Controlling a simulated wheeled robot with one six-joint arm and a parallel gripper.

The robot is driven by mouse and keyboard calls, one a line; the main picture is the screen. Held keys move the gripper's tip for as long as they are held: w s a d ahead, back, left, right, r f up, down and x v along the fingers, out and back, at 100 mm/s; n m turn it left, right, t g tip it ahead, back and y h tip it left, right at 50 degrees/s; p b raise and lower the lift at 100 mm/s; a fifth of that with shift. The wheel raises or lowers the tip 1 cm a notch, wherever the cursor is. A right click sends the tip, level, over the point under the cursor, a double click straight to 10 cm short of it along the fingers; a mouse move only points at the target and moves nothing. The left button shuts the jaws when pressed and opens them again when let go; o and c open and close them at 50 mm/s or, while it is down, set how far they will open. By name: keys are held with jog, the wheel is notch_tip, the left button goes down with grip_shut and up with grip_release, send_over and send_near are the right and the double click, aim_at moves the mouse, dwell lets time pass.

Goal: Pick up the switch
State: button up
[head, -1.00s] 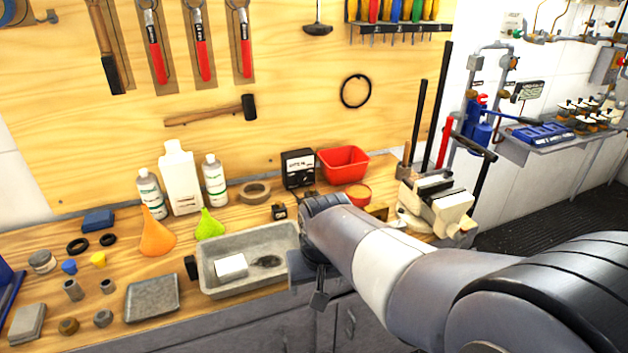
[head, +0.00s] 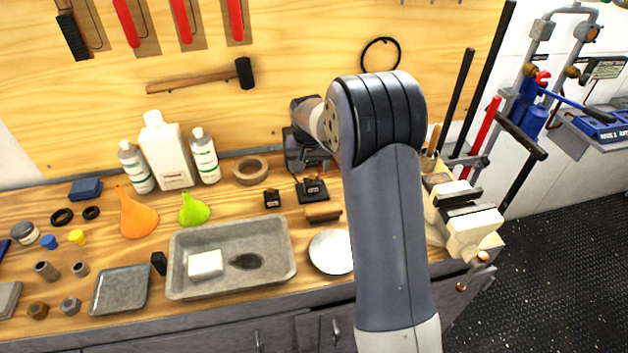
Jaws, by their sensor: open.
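A small black box (head: 272,198) with a light mark on top stands on the wooden bench behind the grey tray. A wider, flat black device (head: 312,190) with a raised part and a thin cable lies to its right. Either could be the switch; I cannot tell which from this view. My gripper (head: 302,165) is behind the wider device, pointing down near the pegboard. It is open, and its fingertips are small and dark here. I see nothing held in it. My arm hides the bench to the right of it.
A grey tray (head: 178,278) holds a white block (head: 205,264) and a dark item. A round pale dish (head: 332,252) and a wooden block (head: 323,212) lie in front of the device. A vise (head: 470,225) stands right.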

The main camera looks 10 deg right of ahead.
aim_at(312, 177)
jog(key=shift+s+d+p+x, duration=0.15)
jog(key=shift+p+x, duration=0.35)
jog(key=shift+x, duration=1.4)
jog(key=shift+s+d+p+x, duration=0.15)
jog(key=shift+p+x, duration=0.35)
jog(key=shift+x, duration=1.45)
jog(key=shift+c, duration=0.2)
